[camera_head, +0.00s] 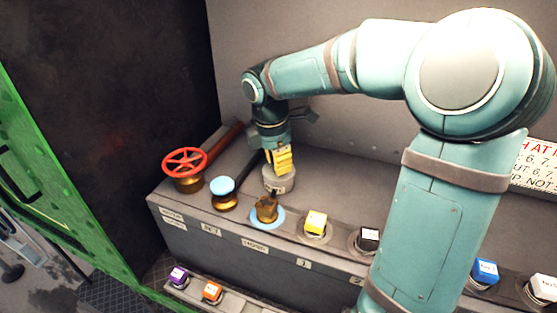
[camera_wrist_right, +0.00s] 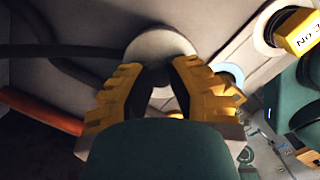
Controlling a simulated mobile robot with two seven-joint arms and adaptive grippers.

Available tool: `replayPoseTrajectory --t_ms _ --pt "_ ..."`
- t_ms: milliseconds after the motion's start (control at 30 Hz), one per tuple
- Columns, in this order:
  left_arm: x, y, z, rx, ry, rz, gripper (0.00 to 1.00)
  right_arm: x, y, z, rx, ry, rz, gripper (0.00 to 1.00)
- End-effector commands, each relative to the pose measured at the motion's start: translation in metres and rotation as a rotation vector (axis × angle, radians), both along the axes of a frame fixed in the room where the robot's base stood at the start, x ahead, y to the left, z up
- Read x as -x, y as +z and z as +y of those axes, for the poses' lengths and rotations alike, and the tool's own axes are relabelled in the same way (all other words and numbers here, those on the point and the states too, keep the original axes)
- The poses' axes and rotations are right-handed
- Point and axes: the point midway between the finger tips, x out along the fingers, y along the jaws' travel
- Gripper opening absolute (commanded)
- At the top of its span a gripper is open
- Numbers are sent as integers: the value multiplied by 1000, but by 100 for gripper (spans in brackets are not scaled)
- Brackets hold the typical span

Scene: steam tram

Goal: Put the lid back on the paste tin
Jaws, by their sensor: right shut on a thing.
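A short grey cylinder with a small label, which looks like the paste tin (camera_head: 280,184), stands on the grey ledge. My right gripper (camera_head: 282,160) points down directly above it, its yellow fingers close to its top. In the right wrist view, the fingers of my right gripper (camera_wrist_right: 162,74) are closed in around something dark and small, probably the knob of the lid. A round pale grey disc (camera_wrist_right: 160,42), likely the lid or the tin top, shows beyond the fingertips. Whether lid and tin touch is hidden. My left gripper is out of view.
A red valve wheel (camera_head: 185,160), a blue-topped brass knob (camera_head: 222,186) and a brass piece on a blue ring (camera_head: 266,210) stand left and in front. Yellow (camera_head: 316,222) and black (camera_head: 369,238) cubes sit along the ledge's front. A wall rises behind.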

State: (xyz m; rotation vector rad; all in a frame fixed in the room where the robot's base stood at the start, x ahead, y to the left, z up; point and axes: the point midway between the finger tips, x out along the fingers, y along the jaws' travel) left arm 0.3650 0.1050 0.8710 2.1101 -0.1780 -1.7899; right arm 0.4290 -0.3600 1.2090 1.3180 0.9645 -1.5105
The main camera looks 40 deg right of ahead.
Motion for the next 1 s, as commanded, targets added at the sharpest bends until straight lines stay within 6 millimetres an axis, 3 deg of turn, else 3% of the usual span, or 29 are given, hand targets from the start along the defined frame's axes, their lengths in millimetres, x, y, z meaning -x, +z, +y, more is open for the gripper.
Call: replayPoseTrajectory --t_ms 933,967,1000 --pt "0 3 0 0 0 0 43 0 -1 0 0 0 0 0" --pt "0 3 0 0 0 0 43 0 -1 0 0 0 -1 26" --pt "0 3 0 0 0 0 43 0 -1 0 0 0 -1 40"
